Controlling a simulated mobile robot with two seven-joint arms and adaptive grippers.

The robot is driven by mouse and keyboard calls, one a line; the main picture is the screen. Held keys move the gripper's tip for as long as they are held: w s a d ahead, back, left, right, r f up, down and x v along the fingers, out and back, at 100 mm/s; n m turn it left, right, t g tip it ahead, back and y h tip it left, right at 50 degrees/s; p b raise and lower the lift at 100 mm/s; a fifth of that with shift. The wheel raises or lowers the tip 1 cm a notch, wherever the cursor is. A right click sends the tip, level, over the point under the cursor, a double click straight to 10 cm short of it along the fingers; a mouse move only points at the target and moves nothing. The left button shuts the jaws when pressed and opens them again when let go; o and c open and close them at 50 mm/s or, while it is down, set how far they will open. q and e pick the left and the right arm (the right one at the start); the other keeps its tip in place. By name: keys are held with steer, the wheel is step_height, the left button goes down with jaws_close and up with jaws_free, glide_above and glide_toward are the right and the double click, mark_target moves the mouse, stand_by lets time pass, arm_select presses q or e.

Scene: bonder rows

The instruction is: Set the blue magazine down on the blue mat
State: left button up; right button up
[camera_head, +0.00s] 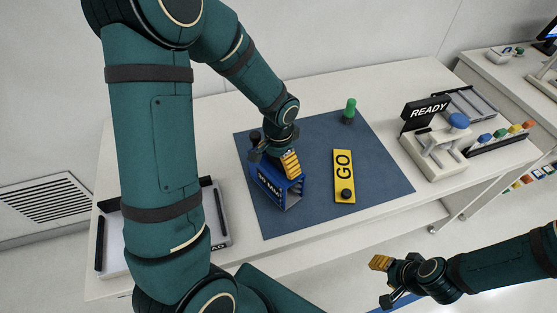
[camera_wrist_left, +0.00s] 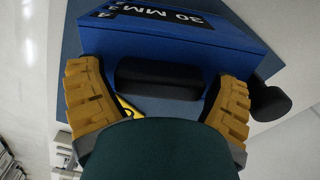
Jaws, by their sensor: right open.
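The blue magazine (camera_head: 292,196), with a white "30 MM" label, stands upright on the left part of the blue mat (camera_head: 318,219). In the left wrist view the magazine (camera_wrist_left: 190,40) fills the top, with a black bar (camera_wrist_left: 160,78) in front of it. My left gripper (camera_head: 291,163) is close over the magazine; its yellow fingers (camera_wrist_left: 158,95) are spread, one beyond each end of the bar, with narrow gaps. The magazine's underside is hidden. My right gripper (camera_head: 380,264) is open and empty, off the table's front edge at lower right.
A yellow GO plate (camera_head: 343,167) with a black knob lies on the mat, right of the magazine. A green peg (camera_head: 349,110) and a black post (camera_head: 254,138) stand on it. A READY device (camera_head: 437,150) is at right. A tray (camera_head: 218,213) is partly behind my left arm.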

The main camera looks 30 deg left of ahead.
arm_select(q)
steer(key=shift+r, duration=0.15)
steer(key=shift+r, duration=0.25)
step_height(320, 180, up, 12)
steer(key=p, duration=0.1)
steer(key=shift+f+p, duration=0.2)
steer(key=shift+p, duration=0.2)
steer(key=shift+s, duration=0.1)
stand_by(0.3)
